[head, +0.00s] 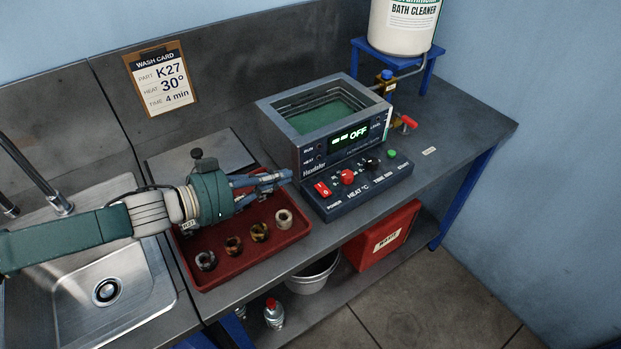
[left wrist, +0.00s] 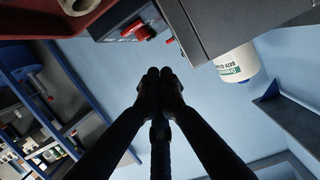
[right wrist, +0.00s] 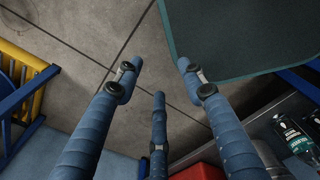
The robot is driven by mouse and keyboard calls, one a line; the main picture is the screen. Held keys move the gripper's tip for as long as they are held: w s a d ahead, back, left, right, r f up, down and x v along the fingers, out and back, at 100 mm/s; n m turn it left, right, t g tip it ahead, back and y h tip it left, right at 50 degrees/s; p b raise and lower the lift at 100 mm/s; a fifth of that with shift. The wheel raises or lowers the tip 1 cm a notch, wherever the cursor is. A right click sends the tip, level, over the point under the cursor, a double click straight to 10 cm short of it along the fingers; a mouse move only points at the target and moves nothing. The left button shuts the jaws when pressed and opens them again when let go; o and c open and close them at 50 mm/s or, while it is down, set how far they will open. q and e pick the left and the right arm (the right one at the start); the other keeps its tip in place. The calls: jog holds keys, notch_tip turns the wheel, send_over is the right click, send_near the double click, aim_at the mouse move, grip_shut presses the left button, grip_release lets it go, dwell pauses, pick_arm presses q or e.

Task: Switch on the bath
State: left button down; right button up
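The bath (head: 291,143) is a grey box with an open top, and its green display (head: 352,133) reads OFF. On its sloped front panel (head: 380,180) are a red POWER rocker switch (head: 322,189), a red heat knob (head: 347,176), a black knob (head: 372,163) and a green button (head: 392,153). My left gripper (head: 286,176) is left of the panel, above the red tray, pointing at the switch but apart from it. In the left wrist view its fingertips (left wrist: 160,76) meet, with nothing between them. My right gripper (right wrist: 158,68) is open and empty above the floor.
A red tray (head: 220,275) with several ring-shaped parts lies below my left gripper. A sink (head: 145,290) is at left. A wash card (head: 160,78) on the wall reads K27, 30°, 4 min. A red-handled tap (head: 408,122) and a bath cleaner drum (head: 402,30) stand behind right.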

pick_arm(q)
jog(key=p, duration=0.2)
send_over(311, 191)
jog(key=shift+s+a+f, duration=0.15)
jog(key=shift+s+f, duration=0.05)
jog(key=shift+f, duration=0.2)
jog(key=shift+s+a+f, duration=0.15)
jog(key=shift+f, duration=0.2)
jog(key=shift+w+d+f, duration=0.35)
jog(key=shift+w+d, duration=0.05)
jog(key=shift+d, duration=0.1)
jog(key=f, duration=0.2)
jog(key=shift+a+f, duration=0.2)
jog(key=shift+f, duration=0.15)
jog(key=shift+s+f, duration=0.15)
jog(key=shift+f, duration=0.35)
pick_arm(e)
jog(key=shift+w+a+r, duration=0.15)
jog(key=shift+w+r, duration=0.3)
jog(key=shift+r, duration=0.2)
jog(key=shift+w+a+r, duration=0.1)
jog(key=shift+w+r, duration=0.35)
jog(key=shift+r, duration=0.15)
jog(key=shift+w, duration=0.1)
